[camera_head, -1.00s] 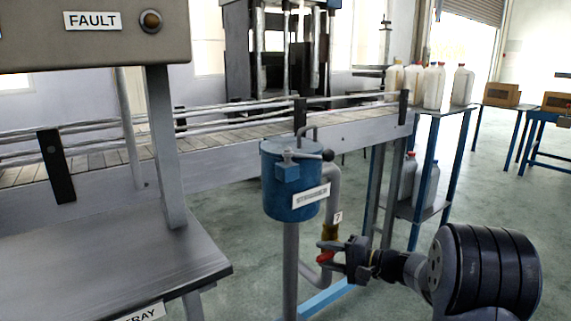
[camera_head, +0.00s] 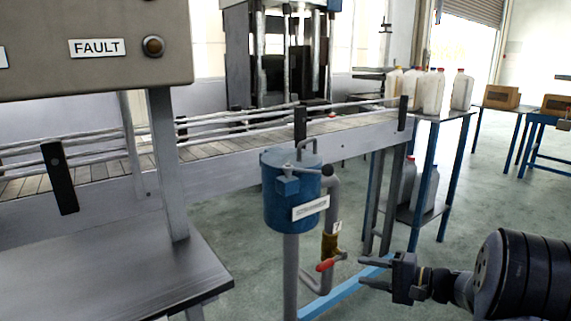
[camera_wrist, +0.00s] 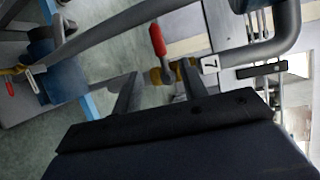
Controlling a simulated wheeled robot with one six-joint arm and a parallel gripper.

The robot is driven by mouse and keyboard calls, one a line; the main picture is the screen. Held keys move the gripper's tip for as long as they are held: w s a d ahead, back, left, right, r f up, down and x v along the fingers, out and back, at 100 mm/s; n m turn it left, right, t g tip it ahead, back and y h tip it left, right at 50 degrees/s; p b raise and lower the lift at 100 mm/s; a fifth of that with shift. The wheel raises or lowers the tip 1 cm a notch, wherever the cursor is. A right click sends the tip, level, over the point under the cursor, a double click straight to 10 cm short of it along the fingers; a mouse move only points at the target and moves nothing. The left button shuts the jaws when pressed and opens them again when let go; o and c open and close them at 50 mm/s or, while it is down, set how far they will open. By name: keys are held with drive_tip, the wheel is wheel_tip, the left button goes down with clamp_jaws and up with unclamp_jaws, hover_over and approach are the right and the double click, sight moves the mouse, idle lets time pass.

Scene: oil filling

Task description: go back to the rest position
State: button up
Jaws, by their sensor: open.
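My gripper (camera_head: 374,272) is open and empty at the lower right of the head view, to the right of a red-handled valve (camera_head: 330,262) and apart from it. The valve has a brass body on a grey pipe, with a small tag marked 7. In the wrist view the red handle (camera_wrist: 157,39) and brass body show beyond my two spread fingers (camera_wrist: 158,88). A blue strainer canister (camera_head: 291,190) stands on a post just left of the valve.
A conveyor (camera_head: 230,160) with rails runs behind the strainer. A control panel (camera_head: 120,75) marked FAULT and a tray (camera_head: 130,282) are at the left. A blue-legged rack (camera_head: 424,172) holds several white jugs. Open floor lies at the right.

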sight(328, 267)
drive_tip(key=b+x, duration=0.2)
drive_tip(key=x, duration=0.9)
drive_tip(key=shift+f+b, duration=0.15)
drive_tip(key=shift+b, duration=0.2)
drive_tip(key=shift+f+n+h, duration=0.5)
drive_tip(key=shift+n+h, duration=0.2)
drive_tip(key=shift+n, duration=0.2)
